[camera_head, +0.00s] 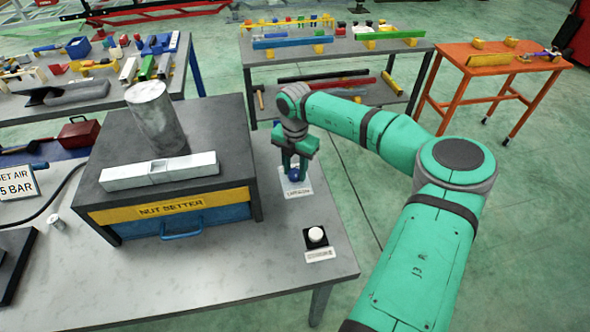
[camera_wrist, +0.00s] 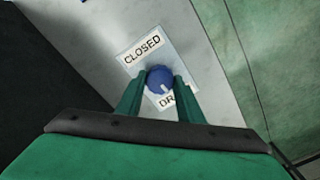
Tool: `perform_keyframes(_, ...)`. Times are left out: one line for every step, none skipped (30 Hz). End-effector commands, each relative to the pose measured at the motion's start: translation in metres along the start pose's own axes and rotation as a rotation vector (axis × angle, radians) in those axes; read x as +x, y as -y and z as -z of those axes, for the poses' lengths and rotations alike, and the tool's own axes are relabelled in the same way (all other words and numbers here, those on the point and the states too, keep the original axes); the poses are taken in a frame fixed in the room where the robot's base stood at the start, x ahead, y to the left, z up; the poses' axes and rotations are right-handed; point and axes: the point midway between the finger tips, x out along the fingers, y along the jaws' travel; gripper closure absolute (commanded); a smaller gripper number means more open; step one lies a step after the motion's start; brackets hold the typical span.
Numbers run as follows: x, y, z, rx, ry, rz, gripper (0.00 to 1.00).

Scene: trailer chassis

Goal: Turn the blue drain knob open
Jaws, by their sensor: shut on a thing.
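The blue drain knob (camera_head: 295,173) sits on a white label plate (camera_head: 299,188) near the right edge of the grey workbench. In the wrist view the knob (camera_wrist: 159,79) has a pale pointer mark on its lower part, aimed toward the partly hidden label that begins "DR". A "CLOSED" label (camera_wrist: 142,49) lies above it. My gripper (camera_head: 295,165) points down over the knob. Its green fingers (camera_wrist: 160,88) stand on both sides of the knob, shut on it. The fingers hide part of the lower label.
A dark-topped box with a "NUT SETTER" drawer (camera_head: 172,210) stands left of my gripper, with a grey cylinder (camera_head: 155,115) and a pale block (camera_head: 158,170) on top. A white button (camera_head: 316,234) on a black base is in front of the knob. Other tables stand behind.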

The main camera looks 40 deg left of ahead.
Motion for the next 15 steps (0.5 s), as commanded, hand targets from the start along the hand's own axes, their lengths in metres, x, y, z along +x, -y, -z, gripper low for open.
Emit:
perform_keyframes(-0.0004,0.0029,-0.0019,0.018,0.003,0.005,0.89)
perform_keyframes(-0.0004,0.0029,-0.0020,0.027,0.003,0.005,0.89)
perform_keyframes(-0.0004,0.0029,-0.0020,0.036,0.003,0.005,0.89)
perform_keyframes(-0.0005,0.0029,-0.0020,0.042,0.003,0.005,0.89)
perform_keyframes(-0.0005,0.0029,-0.0020,0.047,0.003,0.005,0.89)
perform_keyframes(-0.0005,0.0029,-0.0021,0.053,0.003,0.005,0.89)
perform_keyframes(-0.0005,0.0029,-0.0021,0.057,0.003,0.005,0.89)
perform_keyframes(-0.0005,0.0029,-0.0021,0.060,0.003,0.005,0.89)
perform_keyframes(-0.0005,0.0029,-0.0021,0.062,0.003,0.005,0.89)
perform_keyframes(-0.0005,0.0029,-0.0021,0.063,0.003,0.005,0.89)
perform_keyframes(-0.0005,0.0029,-0.0022,0.064,0.003,0.005,0.89)
perform_keyframes(-0.0005,0.0029,-0.0022,0.065,0.003,0.005,0.89)
perform_keyframes(-0.0005,0.0029,-0.0022,0.065,0.003,0.005,0.89)
perform_keyframes(-0.0005,0.0029,-0.0022,0.065,0.003,0.004,0.89)
perform_keyframes(-0.0005,0.0029,-0.0022,0.065,0.003,0.004,0.89)
